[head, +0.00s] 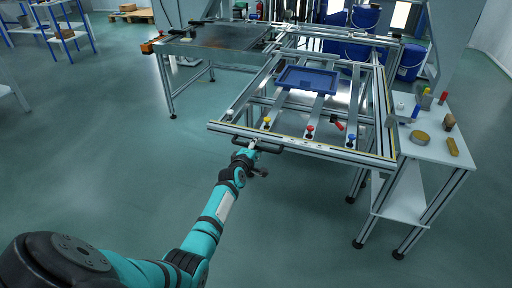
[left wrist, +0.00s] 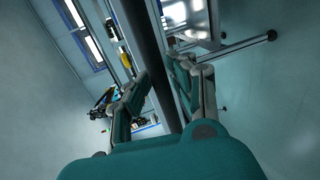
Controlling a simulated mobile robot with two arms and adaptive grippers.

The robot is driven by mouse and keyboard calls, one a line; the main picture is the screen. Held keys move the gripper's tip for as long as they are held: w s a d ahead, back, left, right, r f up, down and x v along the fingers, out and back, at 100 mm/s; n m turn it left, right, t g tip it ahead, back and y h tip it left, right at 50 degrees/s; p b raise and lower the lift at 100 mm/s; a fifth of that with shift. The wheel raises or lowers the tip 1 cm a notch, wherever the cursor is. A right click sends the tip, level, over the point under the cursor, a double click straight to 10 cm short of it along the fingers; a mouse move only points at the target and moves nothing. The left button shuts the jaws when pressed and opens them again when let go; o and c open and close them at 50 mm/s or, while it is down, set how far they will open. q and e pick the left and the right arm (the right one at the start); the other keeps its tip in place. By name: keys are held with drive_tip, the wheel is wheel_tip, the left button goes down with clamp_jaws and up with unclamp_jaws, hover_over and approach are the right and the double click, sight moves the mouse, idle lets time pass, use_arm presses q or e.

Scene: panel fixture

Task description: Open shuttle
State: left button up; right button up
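The shuttle (head: 350,154) is a silver aluminium frame on legs, with a black bar handle (head: 271,149) on its front edge. My left gripper (head: 252,147) is at the left part of this handle. My right gripper is in neither view.
A blue tray (head: 308,79) lies on the shuttle's rails, with small coloured knobs near the front. A grey metal table (head: 205,48) adjoins at the back left. A white side table (head: 432,147) with small items stands right. The floor in front is clear.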

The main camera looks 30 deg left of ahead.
use_arm(q)
drive_tip(key=shift+o, duration=1.2)
drive_tip(key=shift+s+d, duration=0.15)
drive_tip(key=shift+s, duration=0.3)
drive_tip(key=v, duration=1.1)
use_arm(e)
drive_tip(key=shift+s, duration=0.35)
